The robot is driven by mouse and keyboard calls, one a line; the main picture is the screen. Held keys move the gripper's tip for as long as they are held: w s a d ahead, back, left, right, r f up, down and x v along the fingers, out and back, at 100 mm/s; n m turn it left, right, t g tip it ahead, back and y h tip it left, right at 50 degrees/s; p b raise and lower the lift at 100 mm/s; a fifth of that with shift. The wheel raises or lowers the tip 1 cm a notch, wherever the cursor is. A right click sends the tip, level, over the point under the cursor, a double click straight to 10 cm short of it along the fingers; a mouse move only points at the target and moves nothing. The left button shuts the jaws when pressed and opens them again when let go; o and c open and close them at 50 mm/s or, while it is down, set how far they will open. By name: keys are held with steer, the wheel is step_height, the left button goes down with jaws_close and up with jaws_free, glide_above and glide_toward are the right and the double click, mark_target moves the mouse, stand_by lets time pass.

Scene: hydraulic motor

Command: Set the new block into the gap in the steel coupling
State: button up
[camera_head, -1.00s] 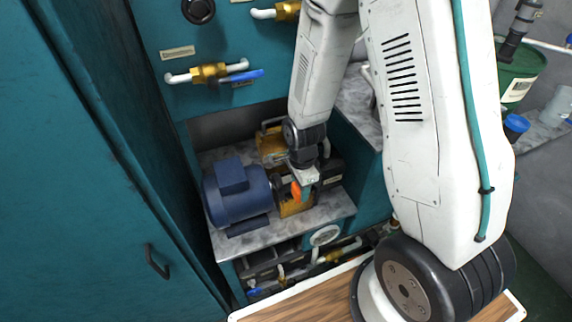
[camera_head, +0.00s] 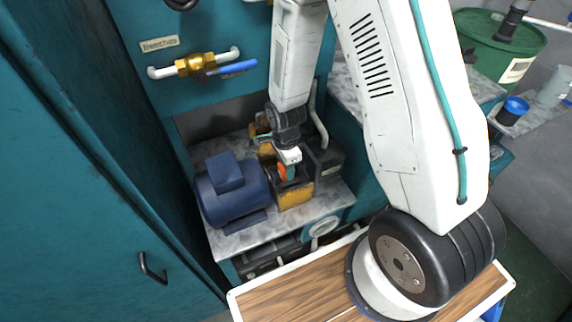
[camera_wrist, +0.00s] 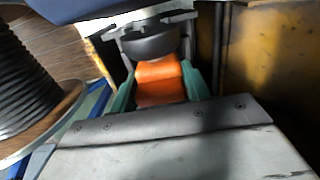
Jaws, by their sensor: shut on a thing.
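The new block (camera_wrist: 160,85) is orange and sits between the teal fingers of my gripper (camera_wrist: 160,80), which is shut on it. In the wrist view its far end is right at the dark round steel coupling (camera_wrist: 150,45); I cannot tell whether it is inside the gap. A thin orange strip shows beyond the coupling. In the head view my gripper (camera_head: 286,172) points down beside the blue motor (camera_head: 228,195), with the orange block (camera_head: 282,171) showing at its fingers. My gripper hides most of the coupling there.
A yellow housing (camera_head: 294,197) stands just right of the motor, close to my gripper. A brass valve (camera_head: 195,65) with a blue lever is on the teal panel. A wooden-topped table (camera_head: 290,300) is in front. The bay around the coupling is tight.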

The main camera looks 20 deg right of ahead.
steer(key=shift+f, duration=0.2)
steer(key=o, duration=1)
steer(key=shift+o, duration=0.2)
steer(key=shift+r, duration=0.1)
step_height(320, 180, up, 8)
steer(key=shift+r, duration=0.1)
steer(key=s+d+r+n, duration=0.1)
steer(key=s+r+n, duration=0.35)
steer(key=r, duration=0.55)
steer(key=s+d+r+n, duration=0.1)
steer(key=s+r+n, duration=0.3)
steer(key=r, duration=0.5)
steer(key=s+d+r+n+t, duration=0.1)
steer(key=s+r+n, duration=0.8)
steer(key=s, duration=0.4)
steer(key=shift+s+r, duration=0.3)
steer(key=shift+r, duration=0.25)
